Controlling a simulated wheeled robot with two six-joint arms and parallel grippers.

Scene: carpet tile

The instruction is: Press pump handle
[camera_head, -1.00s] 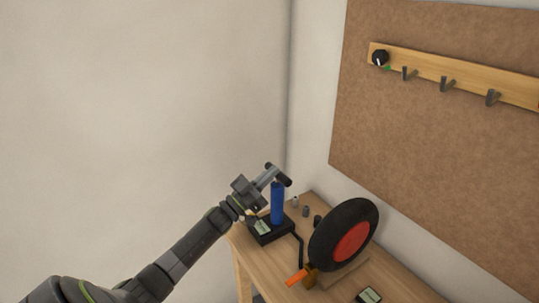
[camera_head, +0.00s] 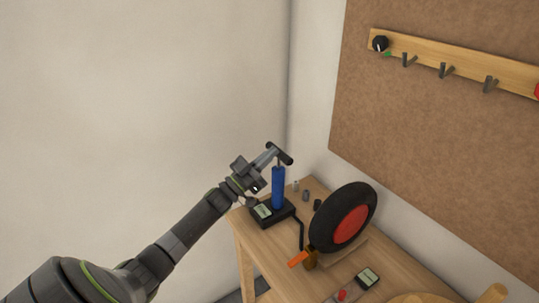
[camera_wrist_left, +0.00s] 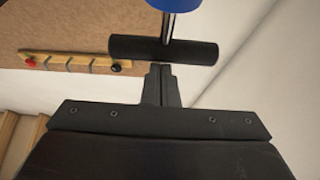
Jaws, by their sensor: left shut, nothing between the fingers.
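The pump is a blue barrel (camera_head: 278,188) standing upright on a black base with a small display (camera_head: 262,211). Its black T-handle (camera_head: 279,153) sits above the barrel on a short bare length of rod. My left gripper (camera_head: 271,153) is shut and empty, its fingertips at the handle. In the left wrist view the shut fingers (camera_wrist_left: 161,86) end at the middle of the handle bar (camera_wrist_left: 190,51), with the metal rod and blue barrel (camera_wrist_left: 176,4) beyond. I cannot tell whether the fingertips touch the bar. My right gripper is not in view.
A black wheel with a red hub (camera_head: 350,231) stands right of the pump on the wooden table (camera_head: 272,252). A black hose (camera_head: 300,233), an orange lever (camera_head: 298,259) and small caps (camera_head: 306,195) are close by.

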